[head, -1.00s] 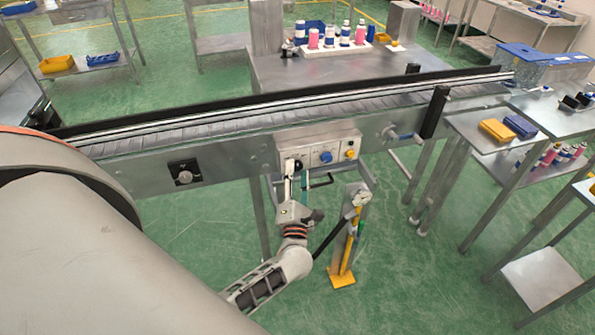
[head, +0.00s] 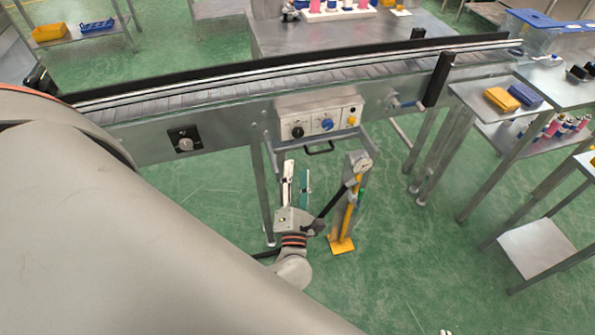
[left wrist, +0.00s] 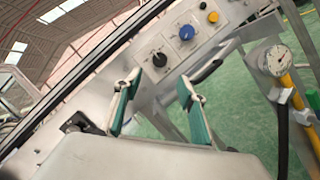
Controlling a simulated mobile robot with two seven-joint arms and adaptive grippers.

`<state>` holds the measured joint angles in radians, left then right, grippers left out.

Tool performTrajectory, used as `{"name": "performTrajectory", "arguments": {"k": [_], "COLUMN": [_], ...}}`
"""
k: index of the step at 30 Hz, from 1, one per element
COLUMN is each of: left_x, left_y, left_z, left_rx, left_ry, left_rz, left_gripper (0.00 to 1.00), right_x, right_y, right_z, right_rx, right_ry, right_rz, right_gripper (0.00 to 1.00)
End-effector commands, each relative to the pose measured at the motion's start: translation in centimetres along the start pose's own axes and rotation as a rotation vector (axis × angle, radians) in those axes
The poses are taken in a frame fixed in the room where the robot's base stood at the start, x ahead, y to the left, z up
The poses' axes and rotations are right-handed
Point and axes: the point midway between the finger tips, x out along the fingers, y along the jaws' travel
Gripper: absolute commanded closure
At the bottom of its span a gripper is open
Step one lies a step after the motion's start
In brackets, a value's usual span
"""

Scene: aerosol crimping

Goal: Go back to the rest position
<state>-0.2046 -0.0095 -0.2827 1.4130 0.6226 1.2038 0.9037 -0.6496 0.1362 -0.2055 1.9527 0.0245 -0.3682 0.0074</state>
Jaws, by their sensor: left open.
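My left gripper (head: 296,181) is in front of and below the grey control box (head: 318,112) on the conveyor's side in the head view. Its two fingers are apart with nothing between them. In the left wrist view the open green-padded fingers (left wrist: 160,88) point toward the box, clear of its black knob (left wrist: 159,59), blue knob (left wrist: 186,33) and yellow button (left wrist: 213,17). My right gripper does not show.
The conveyor (head: 220,97) crosses the view behind the gripper. A yellow stand with a gauge (head: 348,205) is close to its right. A side table (head: 480,97) holds yellow and blue trays. Green floor is open at lower right.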

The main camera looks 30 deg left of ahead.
Motion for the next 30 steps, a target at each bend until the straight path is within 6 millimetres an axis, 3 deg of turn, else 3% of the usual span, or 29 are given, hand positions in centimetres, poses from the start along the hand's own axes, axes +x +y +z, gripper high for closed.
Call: {"name": "performTrajectory", "arguments": {"k": [9,14,18,22,26,30], "left_x": [0.0,-1.1,-3.8,-7.5,-11.8,-15.9], "left_y": [-0.1,-0.8,-2.5,-4.6,-6.5,-7.6], "left_z": [0.2,2.1,4.9,6.1,5.3,2.5], "left_rx": [0.015,0.202,0.556,0.929,1.308,1.696], "left_ry": [-0.01,-0.132,-0.355,-0.586,-0.823,-1.068], "left_rz": [-0.007,-0.075,-0.173,-0.244,-0.292,-0.324], "left_gripper": [0.59,0.59,0.59,0.59,0.59,0.59], "right_x": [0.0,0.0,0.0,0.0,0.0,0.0], "right_y": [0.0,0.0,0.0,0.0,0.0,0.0], "right_z": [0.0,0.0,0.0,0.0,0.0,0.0], "right_rx": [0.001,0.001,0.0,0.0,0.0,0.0], "right_ry": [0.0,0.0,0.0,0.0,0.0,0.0], "right_rz": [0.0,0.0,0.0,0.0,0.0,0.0], "right_gripper": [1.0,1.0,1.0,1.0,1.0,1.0]}}
